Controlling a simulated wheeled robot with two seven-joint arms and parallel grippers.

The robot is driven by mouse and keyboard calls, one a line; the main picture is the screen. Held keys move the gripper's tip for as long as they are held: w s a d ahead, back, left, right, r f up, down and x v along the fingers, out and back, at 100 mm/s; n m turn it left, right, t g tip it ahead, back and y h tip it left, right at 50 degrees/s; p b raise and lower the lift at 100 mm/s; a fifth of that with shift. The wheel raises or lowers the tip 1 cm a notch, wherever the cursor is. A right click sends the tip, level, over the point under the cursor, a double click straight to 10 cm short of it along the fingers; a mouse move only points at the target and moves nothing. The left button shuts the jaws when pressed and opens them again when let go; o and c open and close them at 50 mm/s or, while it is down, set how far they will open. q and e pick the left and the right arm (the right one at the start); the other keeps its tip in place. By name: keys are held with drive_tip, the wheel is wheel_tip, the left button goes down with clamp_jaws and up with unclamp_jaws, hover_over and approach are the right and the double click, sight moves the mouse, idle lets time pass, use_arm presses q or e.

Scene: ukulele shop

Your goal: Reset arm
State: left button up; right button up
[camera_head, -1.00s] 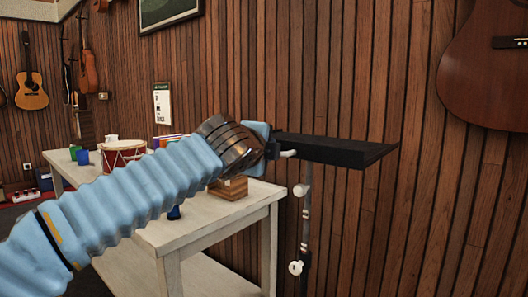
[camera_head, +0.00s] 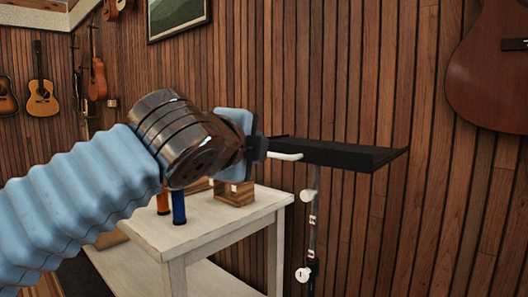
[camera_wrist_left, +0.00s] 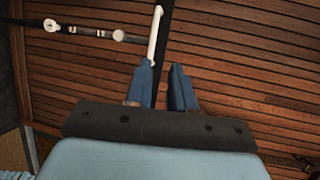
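My left arm comes in from the left in the head view. Its gripper (camera_head: 256,149) is at the near end of a black tray-like ledge (camera_head: 340,154), beside a short white rod (camera_head: 285,156). In the left wrist view the two blue fingers (camera_wrist_left: 165,80) stand apart with a gap between them, and I see nothing clamped there. The white rod (camera_wrist_left: 156,35) reaches past the left finger, and a dark strip runs behind the fingers. Whether the fingers touch the ledge is unclear. My right gripper is in neither view.
A pole with white knobs (camera_head: 304,274) hangs below the ledge. A slatted wall (camera_head: 400,220) with a large guitar (camera_head: 490,75) closes the right side.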

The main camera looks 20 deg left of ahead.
use_arm(q)
drive_tip(key=shift+s+r, duration=0.1)
drive_tip(key=shift+s, duration=0.7)
